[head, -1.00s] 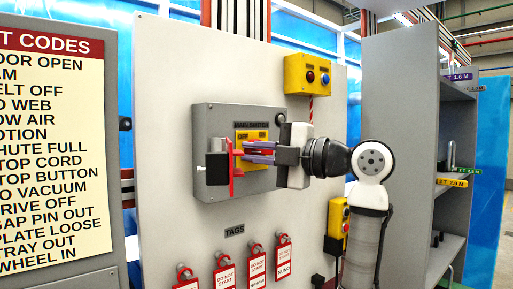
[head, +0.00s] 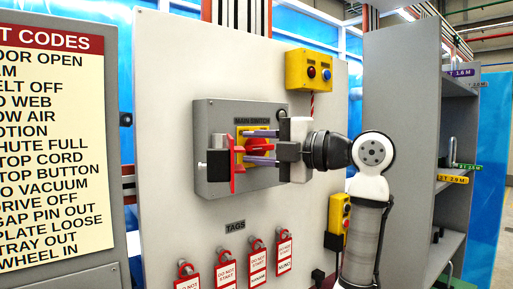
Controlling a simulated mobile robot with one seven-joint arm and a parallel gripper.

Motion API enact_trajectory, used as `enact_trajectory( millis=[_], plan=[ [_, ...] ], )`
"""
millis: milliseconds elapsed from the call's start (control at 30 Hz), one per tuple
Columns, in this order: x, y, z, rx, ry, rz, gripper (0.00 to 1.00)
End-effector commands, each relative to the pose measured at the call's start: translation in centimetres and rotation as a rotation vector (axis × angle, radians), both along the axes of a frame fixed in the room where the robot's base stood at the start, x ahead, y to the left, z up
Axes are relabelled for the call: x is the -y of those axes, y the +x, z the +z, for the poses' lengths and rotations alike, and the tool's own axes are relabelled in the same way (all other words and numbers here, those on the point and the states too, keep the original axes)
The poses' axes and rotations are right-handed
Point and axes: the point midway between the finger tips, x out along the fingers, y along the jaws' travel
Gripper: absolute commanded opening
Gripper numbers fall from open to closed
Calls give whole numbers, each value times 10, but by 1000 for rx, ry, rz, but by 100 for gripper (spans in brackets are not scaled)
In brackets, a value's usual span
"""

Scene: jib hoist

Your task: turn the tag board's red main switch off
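The red main switch (head: 257,146) is a knob on a yellow plate (head: 241,128), mounted on a grey box labelled MAIN SWITCH (head: 212,112). My gripper (head: 258,147) reaches in from the right. Its two purple fingers are spread apart, one above and one below the red knob. I cannot tell whether either finger touches it. The upper finger covers part of the plate's lettering, and the knob's exact angle is hard to read.
A red upright piece (head: 236,167) with a black and silver part (head: 217,162) stands out left of the knob, close to the fingertips. Red and white tags (head: 225,271) hang below. A yellow button box (head: 309,71) is above right, and a grey shelf (head: 400,120) stands right.

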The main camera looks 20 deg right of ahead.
Motion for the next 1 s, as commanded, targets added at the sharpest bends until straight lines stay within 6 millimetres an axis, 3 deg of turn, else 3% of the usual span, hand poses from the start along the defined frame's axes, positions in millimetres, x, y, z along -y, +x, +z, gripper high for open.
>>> enact_trajectory(
  millis=[567, 1000],
  plan=[
    [7, -8, -4, -3, -1, 2, 33],
    [69, -77, -3, -2, -1, 0, 33]
  ],
)
